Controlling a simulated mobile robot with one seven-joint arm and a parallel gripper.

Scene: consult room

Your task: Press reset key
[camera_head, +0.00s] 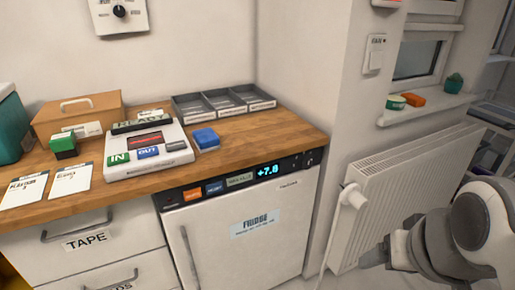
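A white under-counter fridge (243,245) has a dark control strip along its top edge. The strip carries an orange key (192,194), a blue key (215,188), a pale green key (239,180) and a lit display (267,171) reading +7.0. The key labels are too small to read, so I cannot tell which is the reset key. My gripper (374,257) is at the lower right, in front of the radiator, clear of the fridge and apart from the keys. It looks dark and small, and its fingers are not clear enough to tell open from shut.
A wooden counter (290,130) above the fridge holds a white device (147,150) with green IN and blue OUT keys, a blue block (206,138) and a grey tray (222,102). A radiator (415,185) with a white valve (350,197) stands right of the fridge.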

